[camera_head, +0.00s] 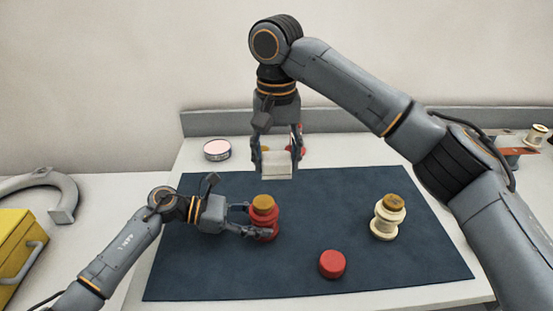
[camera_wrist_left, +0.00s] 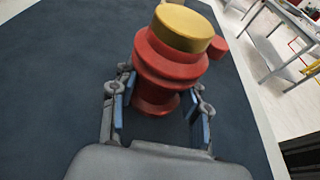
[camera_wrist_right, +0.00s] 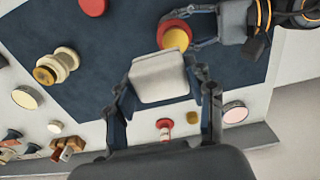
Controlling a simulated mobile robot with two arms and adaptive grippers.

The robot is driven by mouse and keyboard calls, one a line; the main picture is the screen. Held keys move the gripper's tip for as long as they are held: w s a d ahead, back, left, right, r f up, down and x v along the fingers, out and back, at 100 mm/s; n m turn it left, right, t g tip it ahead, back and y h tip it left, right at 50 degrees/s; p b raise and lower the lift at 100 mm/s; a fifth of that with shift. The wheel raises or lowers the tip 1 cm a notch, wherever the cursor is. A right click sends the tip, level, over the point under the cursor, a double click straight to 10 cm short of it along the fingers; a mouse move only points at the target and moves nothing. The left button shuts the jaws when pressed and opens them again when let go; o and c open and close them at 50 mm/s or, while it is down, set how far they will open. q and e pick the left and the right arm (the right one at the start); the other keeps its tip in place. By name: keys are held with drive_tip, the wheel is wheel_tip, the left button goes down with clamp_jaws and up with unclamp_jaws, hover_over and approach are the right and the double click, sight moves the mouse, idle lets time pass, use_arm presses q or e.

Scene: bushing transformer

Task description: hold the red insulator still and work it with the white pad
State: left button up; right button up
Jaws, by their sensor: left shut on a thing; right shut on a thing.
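The red insulator (camera_head: 265,222) with its yellow-brown top stands upright on the dark blue mat (camera_head: 340,200). My left gripper (camera_head: 258,222) is shut around its body from the left; the insulator also shows between the fingers in the left wrist view (camera_wrist_left: 170,65). My right gripper (camera_head: 278,165) points down, shut on the white pad (camera_head: 277,165). The pad is above the mat, behind and above the insulator, apart from it. In the right wrist view the pad (camera_wrist_right: 158,77) fills the space between the fingers, with the insulator (camera_wrist_right: 176,37) beyond it.
A cream insulator (camera_head: 387,218) with a brown top stands on the mat at right. A red round cap (camera_head: 332,264) lies near the front. A round pink-topped tin (camera_head: 217,149) sits at the back left. A yellow box (camera_head: 18,250) stands far left. The mat between is clear.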

use_arm(q)
drive_tip(key=o, duration=0.9)
drive_tip(key=shift+a, duration=0.1)
